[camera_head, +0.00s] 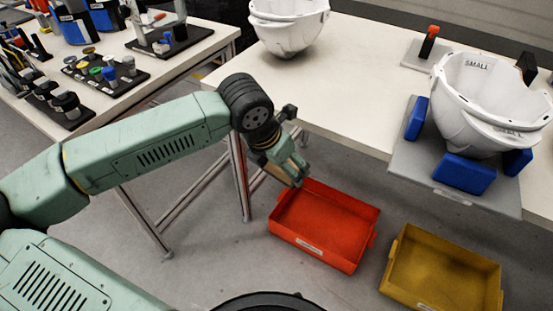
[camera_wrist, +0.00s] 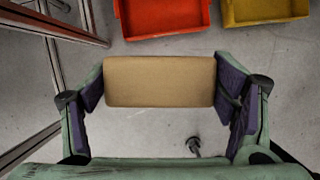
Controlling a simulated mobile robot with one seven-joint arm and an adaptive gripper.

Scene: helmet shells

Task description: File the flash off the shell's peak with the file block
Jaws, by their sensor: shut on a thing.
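A white helmet shell (camera_head: 475,95) marked SMALL sits between blue pads (camera_head: 464,174) on a grey plate (camera_head: 412,166) at the table's right. Its rim-like peak (camera_head: 503,133) faces the near right side; any flash is too small to make out. In the wrist view my gripper (camera_wrist: 160,85) is shut on a tan block, apparently the file block (camera_wrist: 160,81), with dark purple pads at both its ends. In the head view my gripper (camera_head: 292,172) hangs in front of the table edge, well left of the shell and apart from it.
Another white shell (camera_head: 288,28) stands at the back of the table (camera_head: 350,75). A red bin (camera_head: 322,225) and a yellow bin (camera_head: 440,272) are on the floor below. A left bench (camera_head: 150,75) carries tools and caps. The table's middle is clear.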

